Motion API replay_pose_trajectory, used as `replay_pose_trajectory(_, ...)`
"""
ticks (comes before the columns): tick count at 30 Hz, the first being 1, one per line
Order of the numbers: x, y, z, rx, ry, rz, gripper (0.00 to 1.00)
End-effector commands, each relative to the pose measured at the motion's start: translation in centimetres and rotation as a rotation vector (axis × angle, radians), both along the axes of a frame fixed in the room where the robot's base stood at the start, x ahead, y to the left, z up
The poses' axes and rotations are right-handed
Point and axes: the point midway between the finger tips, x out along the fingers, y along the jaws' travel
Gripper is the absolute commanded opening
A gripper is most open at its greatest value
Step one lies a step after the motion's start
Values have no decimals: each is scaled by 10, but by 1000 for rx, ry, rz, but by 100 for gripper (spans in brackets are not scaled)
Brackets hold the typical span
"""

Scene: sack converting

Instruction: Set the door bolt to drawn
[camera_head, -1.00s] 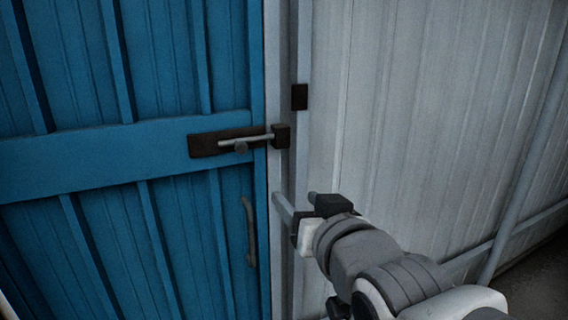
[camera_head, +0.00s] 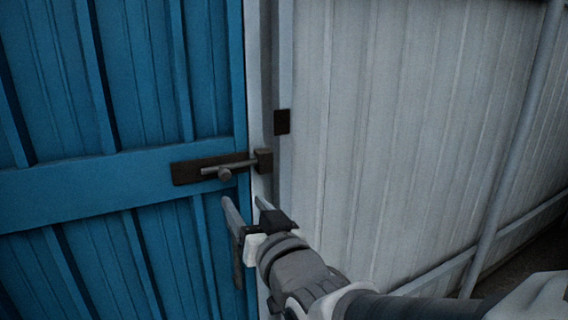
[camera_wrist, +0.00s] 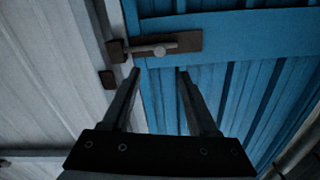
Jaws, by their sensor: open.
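The door bolt (camera_head: 232,166) is a light metal rod with a round knob (camera_head: 225,174), on a dark backplate (camera_head: 188,172) across the blue door's rail. Its right end reaches into a dark keeper block (camera_head: 264,160) on the frame. The bolt also shows in the wrist view (camera_wrist: 150,50), with its knob (camera_wrist: 160,50) above the gap between my fingers. My gripper (camera_head: 243,200) is open and empty, just below and to the right of the knob, apart from it. In the wrist view its fingertips (camera_wrist: 160,72) point toward the bolt.
The blue door (camera_head: 90,185) has raised ribs and a vertical pull handle (camera_head: 238,262), partly hidden behind my gripper. A small dark plate (camera_head: 282,122) sits on the frame above the keeper. A pale corrugated wall (camera_head: 400,120) with a grey pipe (camera_head: 512,150) stands to the right.

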Motion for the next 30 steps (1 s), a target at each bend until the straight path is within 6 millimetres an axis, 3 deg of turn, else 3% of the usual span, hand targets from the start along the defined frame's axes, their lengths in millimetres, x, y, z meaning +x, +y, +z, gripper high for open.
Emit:
replay_pose_trajectory(4,9,5,3,-2,5,-1,60)
replay_pose_trajectory(21,82,50,-1,-1,1,-1,60)
replay_pose_trajectory(30,104,64,-1,0,0,-1,60)
